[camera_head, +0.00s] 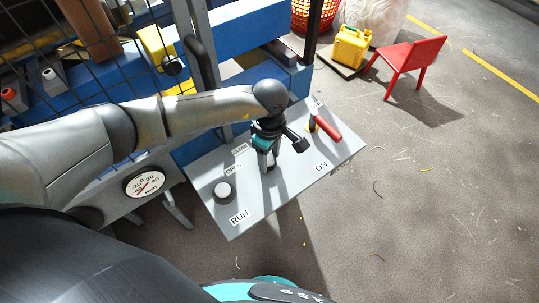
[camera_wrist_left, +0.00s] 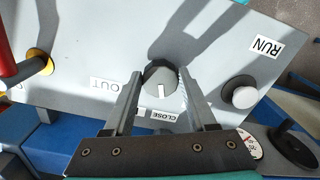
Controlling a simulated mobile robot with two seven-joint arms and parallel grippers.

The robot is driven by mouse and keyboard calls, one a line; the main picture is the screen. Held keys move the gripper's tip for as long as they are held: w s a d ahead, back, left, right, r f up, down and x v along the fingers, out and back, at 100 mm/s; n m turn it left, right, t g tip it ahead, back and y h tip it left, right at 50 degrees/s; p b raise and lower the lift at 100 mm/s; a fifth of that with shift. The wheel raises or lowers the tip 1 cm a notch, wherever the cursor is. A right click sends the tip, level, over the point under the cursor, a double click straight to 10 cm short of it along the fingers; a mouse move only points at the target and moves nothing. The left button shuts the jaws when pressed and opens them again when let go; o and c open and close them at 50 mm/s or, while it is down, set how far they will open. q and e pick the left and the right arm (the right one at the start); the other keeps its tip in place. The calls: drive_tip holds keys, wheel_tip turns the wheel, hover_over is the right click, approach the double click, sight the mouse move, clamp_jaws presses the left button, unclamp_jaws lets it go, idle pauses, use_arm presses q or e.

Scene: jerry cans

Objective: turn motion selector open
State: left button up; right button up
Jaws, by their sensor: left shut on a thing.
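The motion selector is a grey round knob (camera_wrist_left: 160,77) with a white line on the sloped control panel (camera_head: 215,215). In the left wrist view the line runs nearly upright, on the side of the knob towards the CLOSE label (camera_wrist_left: 164,116). An OUT label (camera_wrist_left: 104,85) lies left of the knob. My left gripper (camera_head: 268,167) reaches down to the panel, and its two fingers straddle the knob in the left wrist view (camera_wrist_left: 160,84), shut on it. In the head view the gripper hides the knob. My right gripper is not seen.
A red lever (camera_head: 327,128) stands at the panel's far right end by the ON label. A white button (camera_head: 223,190) stands near the RUN label. A wire fence (camera_head: 90,60) rises at the left. A red chair (camera_head: 408,65) and yellow can (camera_head: 349,46) are farther off.

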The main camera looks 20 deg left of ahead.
use_arm(q)
drive_tip(key=c, duration=0.4)
drive_tip(key=shift+c, duration=0.2)
drive_tip(key=shift+n, duration=0.3)
drive_tip(key=n+b, duration=0.1)
drive_tip(key=n, duration=0.2)
drive_tip(key=shift+w+n, duration=0.1)
drive_tip(key=shift+n, duration=0.2)
drive_tip(key=shift+w+n+b, duration=0.1)
drive_tip(key=shift+n+b, duration=0.2)
drive_tip(key=shift+n, duration=1.5)
drive_tip(key=o, duration=1.4)
